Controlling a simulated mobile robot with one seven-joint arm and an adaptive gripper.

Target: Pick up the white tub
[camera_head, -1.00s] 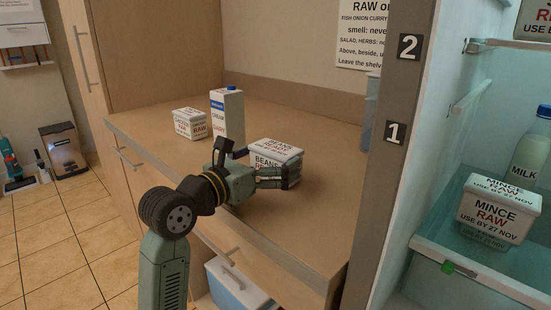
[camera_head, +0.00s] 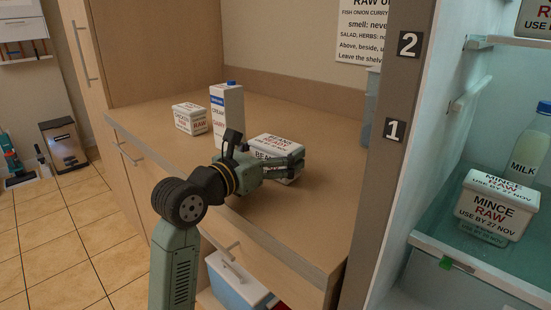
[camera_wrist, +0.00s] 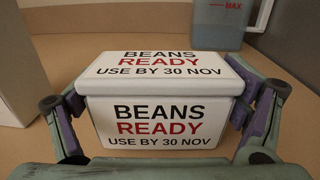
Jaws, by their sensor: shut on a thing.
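A white lidded tub marked "BEANS READY, USE BY 30 NOV" (camera_head: 268,146) is on the wooden worktop, just right of the carton. In the wrist view the tub (camera_wrist: 158,122) is upright and fills the middle, with a finger against its left and right sides. My gripper (camera_head: 284,166) is shut on this tub. The near finger covers part of its front, and the tub's base is partly hidden. I cannot tell whether it is clear of the worktop. A smaller white tub marked "RAW" (camera_head: 190,118) stands at the back left. Another white tub, "MINCE RAW" (camera_head: 495,206), is in the fridge.
A cream carton with a blue cap (camera_head: 227,115) stands close left of the held tub. A bluish measuring container (camera_wrist: 220,24) is behind it. The worktop (camera_head: 305,212) is clear toward the front right. The fridge holds a milk bottle (camera_head: 527,150).

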